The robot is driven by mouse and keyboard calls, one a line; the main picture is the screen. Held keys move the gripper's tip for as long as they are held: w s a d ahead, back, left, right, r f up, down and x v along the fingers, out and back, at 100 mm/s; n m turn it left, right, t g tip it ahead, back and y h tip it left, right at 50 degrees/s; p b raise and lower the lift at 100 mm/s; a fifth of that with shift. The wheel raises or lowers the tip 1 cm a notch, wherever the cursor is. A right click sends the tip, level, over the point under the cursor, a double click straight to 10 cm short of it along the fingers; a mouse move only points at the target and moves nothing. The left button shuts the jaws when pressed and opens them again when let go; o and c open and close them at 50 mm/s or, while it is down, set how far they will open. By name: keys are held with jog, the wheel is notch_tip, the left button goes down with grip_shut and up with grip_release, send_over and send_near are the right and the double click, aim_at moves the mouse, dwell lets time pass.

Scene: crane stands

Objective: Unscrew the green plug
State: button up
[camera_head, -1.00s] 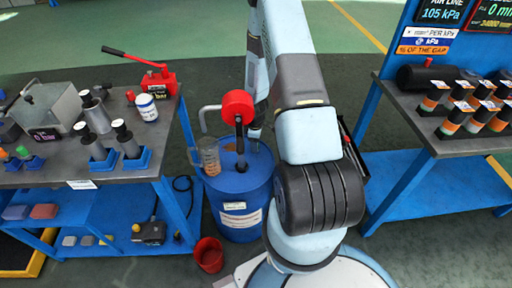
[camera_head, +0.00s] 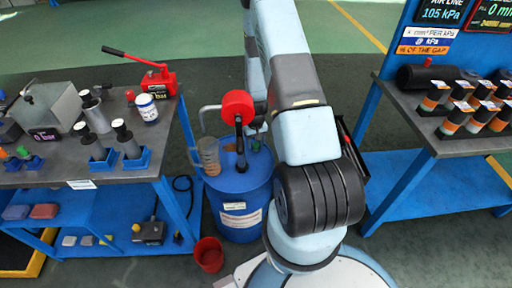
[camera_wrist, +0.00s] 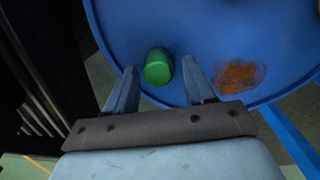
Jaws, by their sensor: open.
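The green plug (camera_wrist: 158,68) sits on the top of the blue drum (camera_wrist: 215,28) in the wrist view. My gripper (camera_wrist: 161,85) is open, with one finger on each side of the plug and gaps between. The fingertips lie about level with the plug in the picture; I see no contact. In the head view the blue drum (camera_head: 240,195) stands behind my arm, with a red-topped pump on it. My fingers are hidden in the head view.
An orange-brown patch (camera_wrist: 240,76) marks the drum top. A red pump head (camera_head: 238,105) and a clear measuring jug (camera_head: 208,155) are close by. A red bucket (camera_head: 209,254) stands on the floor. Workbenches stand left (camera_head: 60,172) and right (camera_head: 430,135).

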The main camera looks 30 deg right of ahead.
jog(key=m, duration=0.2)
jog(key=shift+m, duration=0.4)
jog(key=shift+s, duration=0.25)
jog(key=shift+c, duration=0.4)
grip_shut()
dwell(0.4)
jog(key=n, duration=0.4)
jog(key=shift+d+r, duration=0.1)
jog(key=shift+n, duration=0.6)
